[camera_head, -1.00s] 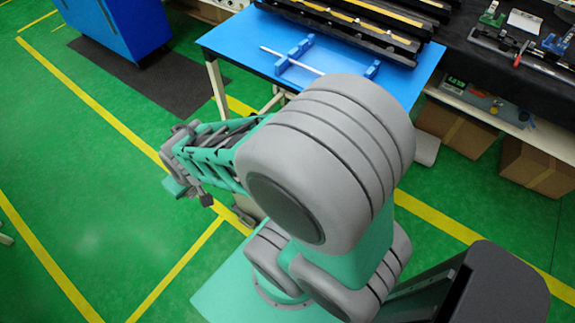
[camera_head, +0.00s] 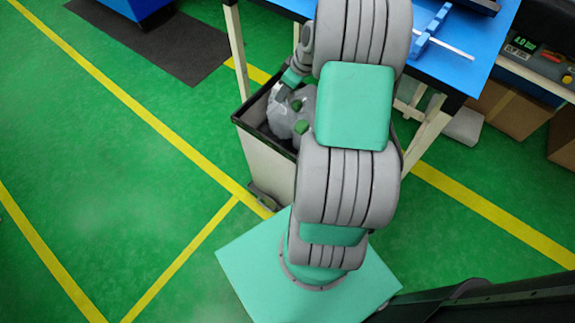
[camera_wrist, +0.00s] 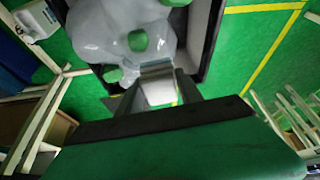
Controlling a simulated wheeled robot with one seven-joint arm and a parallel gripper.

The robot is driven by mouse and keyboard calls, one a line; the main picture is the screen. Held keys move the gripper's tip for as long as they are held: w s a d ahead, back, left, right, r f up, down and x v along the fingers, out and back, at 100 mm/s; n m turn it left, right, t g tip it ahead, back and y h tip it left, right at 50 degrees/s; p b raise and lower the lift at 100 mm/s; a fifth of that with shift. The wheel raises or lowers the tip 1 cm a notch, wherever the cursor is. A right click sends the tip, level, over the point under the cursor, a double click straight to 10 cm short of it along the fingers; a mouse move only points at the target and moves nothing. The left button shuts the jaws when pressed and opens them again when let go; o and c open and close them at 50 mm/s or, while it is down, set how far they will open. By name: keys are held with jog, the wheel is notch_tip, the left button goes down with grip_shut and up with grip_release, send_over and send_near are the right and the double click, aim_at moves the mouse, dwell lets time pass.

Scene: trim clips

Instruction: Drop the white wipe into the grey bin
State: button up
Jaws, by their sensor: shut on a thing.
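The grey bin (camera_head: 265,165), with a dark rim, stands on the floor under the edge of the blue table. Its dark wall shows in the wrist view (camera_wrist: 208,40). My gripper (camera_head: 281,92) is over the bin's opening, pointing down. In the wrist view, my gripper (camera_wrist: 158,82) is shut on the white wipe (camera_wrist: 160,92), a small pale piece between the fingers. The wipe also shows as a small white patch in the head view (camera_head: 279,93). How far it is above the contents is hard to tell.
A pale translucent bag (camera_wrist: 95,30) with several green lumps (camera_wrist: 138,40) fills the bin. The blue table (camera_head: 470,50) and its legs stand close behind and right. A dark mat (camera_head: 165,42) lies at the back left. The green floor at left is clear.

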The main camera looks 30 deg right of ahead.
jog(key=d+f+b, duration=0.3)
jog(key=f+b, duration=0.1)
jog(key=f, duration=0.5)
jog(key=shift+s+d+n, duration=0.2)
jog(key=shift+d+n, duration=0.1)
jog(key=shift+n, duration=0.1)
jog(key=o, duration=1.4)
jog(key=v, duration=0.8)
jog(key=shift+w+p, duration=0.1)
jog(key=shift+p, duration=0.2)
